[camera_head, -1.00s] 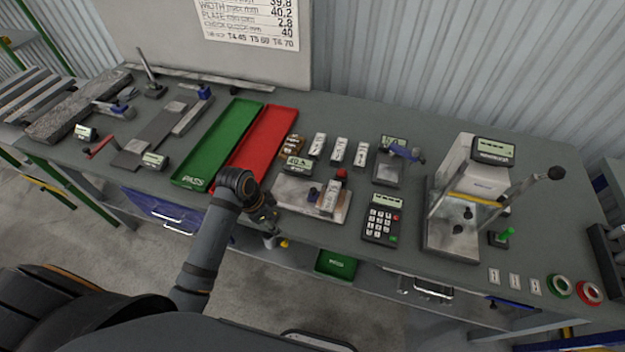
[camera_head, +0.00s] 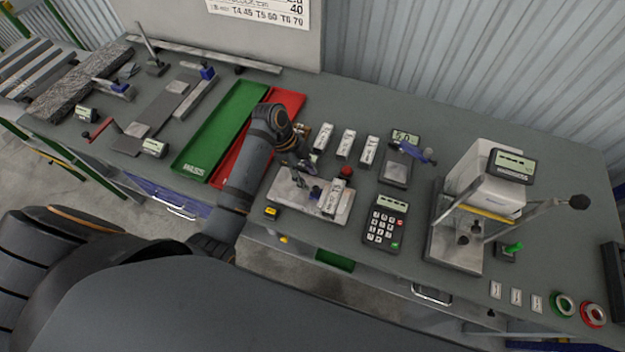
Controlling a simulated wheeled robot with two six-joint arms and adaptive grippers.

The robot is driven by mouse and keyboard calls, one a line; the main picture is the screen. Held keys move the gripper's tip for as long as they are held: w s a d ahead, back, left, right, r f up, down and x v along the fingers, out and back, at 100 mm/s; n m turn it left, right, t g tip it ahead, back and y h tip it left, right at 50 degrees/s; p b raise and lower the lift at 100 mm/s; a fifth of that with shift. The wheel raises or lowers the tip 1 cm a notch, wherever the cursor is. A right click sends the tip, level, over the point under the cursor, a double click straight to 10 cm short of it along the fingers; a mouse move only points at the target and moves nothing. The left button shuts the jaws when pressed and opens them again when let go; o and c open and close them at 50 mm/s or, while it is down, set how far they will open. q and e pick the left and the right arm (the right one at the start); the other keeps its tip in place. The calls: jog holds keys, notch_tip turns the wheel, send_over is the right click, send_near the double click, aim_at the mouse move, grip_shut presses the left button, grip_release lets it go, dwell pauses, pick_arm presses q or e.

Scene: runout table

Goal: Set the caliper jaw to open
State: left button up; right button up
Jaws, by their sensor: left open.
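My left gripper (camera_head: 305,166) is open, over the back left of this plate. I cannot tell whether it touches anything. My right gripper is not in view.
The green tray (camera_head: 222,125) and red tray (camera_head: 287,99) lie left of the plate. White labelled blocks (camera_head: 346,143) stand behind it. A keypad (camera_head: 385,222) and a lever press (camera_head: 455,240) stand to the right. The bench behind the blocks is clear.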

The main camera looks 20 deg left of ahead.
aim_at(315, 187)
pick_arm(q)
jog(key=x, duration=0.4)
jog(key=shift+w+f+p, duration=0.2)
jog(key=shift+f+p, duration=0.05)
jog(key=shift+p, duration=0.15)
jog(key=shift+s, duration=0.1)
jog(key=shift+c, duration=1.2)
grip_shut()
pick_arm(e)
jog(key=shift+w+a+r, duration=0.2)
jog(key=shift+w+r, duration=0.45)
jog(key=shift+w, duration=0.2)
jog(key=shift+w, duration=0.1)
